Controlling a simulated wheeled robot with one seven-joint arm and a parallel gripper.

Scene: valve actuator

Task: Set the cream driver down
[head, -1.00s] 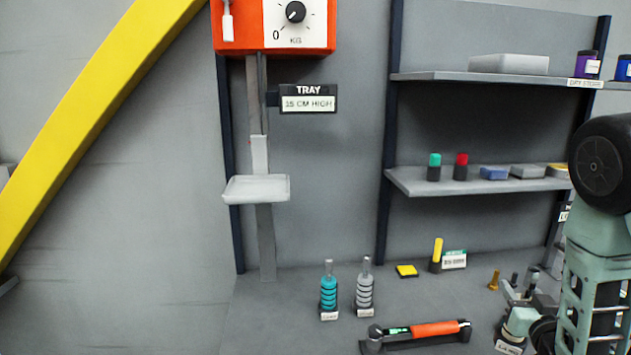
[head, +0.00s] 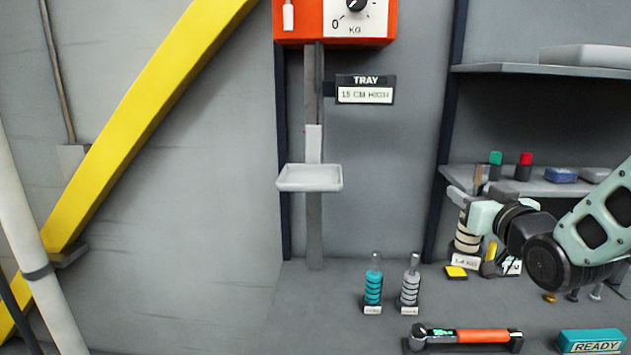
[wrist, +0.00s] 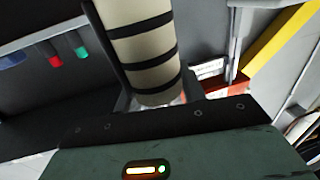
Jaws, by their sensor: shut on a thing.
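The cream driver (head: 467,238) is a cream cylinder with black bands and a weight label at its foot. My gripper (head: 470,198) is shut on its upper part and holds it roughly upright, right of centre in the head view. It appears raised above the counter, in front of the back wall and lower shelf. In the wrist view the banded cream driver (wrist: 142,50) fills the upper middle, beyond the dark gripper body. The fingertips are hard to make out.
A white tray (head: 310,179) hangs below the orange scale (head: 300,25). A teal driver (head: 373,288) and a grey driver (head: 410,286) stand on the counter. An orange-handled tool (head: 465,337) lies in front. The counter left of the teal driver is clear.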

